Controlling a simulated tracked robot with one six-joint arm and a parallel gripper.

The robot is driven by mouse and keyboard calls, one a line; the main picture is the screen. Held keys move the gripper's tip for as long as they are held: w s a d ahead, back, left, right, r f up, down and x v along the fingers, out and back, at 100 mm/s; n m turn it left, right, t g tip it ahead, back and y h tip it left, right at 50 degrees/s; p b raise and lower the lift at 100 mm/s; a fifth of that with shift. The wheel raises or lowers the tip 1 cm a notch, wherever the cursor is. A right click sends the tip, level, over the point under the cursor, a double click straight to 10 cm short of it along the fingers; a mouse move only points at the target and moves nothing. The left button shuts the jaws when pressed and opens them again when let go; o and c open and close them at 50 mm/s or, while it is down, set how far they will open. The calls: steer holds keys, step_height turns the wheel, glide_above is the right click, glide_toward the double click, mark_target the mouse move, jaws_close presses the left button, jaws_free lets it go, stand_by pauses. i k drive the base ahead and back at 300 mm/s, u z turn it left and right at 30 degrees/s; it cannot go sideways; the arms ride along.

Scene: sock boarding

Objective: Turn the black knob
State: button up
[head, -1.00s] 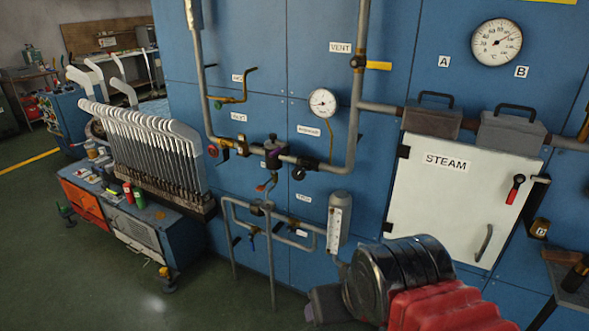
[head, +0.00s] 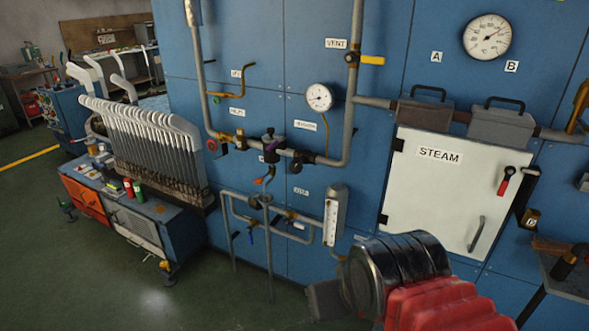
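Several dark round parts sit on the pipework of the blue wall. A black knob (head: 268,133) tops the valve in the middle of the pipe run. A dark round handle (head: 296,165) sits just right of it, under the pipe. I cannot tell which one the task means. My arm, with a red bellows and a black drum, reaches in from the bottom right. A dark block at its left end, perhaps my gripper (head: 325,301), is low in front of the wall and apart from both parts. Its fingers cannot be made out.
A white STEAM door (head: 440,205) with a red-handled lever (head: 505,182) is at right. A small gauge (head: 319,97) hangs above the pipes, and a large dial (head: 487,37) is at top right. A trolley (head: 180,228) with a rack of white boards stands left. Green floor is clear at lower left.

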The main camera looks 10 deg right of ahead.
mark_target(296, 167)
steer(key=k, duration=0.55)
steer(key=u, duration=0.6)
steer(key=i, duration=2.05)
steer(key=z, duration=0.5)
steer(key=i, duration=0.7)
steer(key=z, duration=0.35)
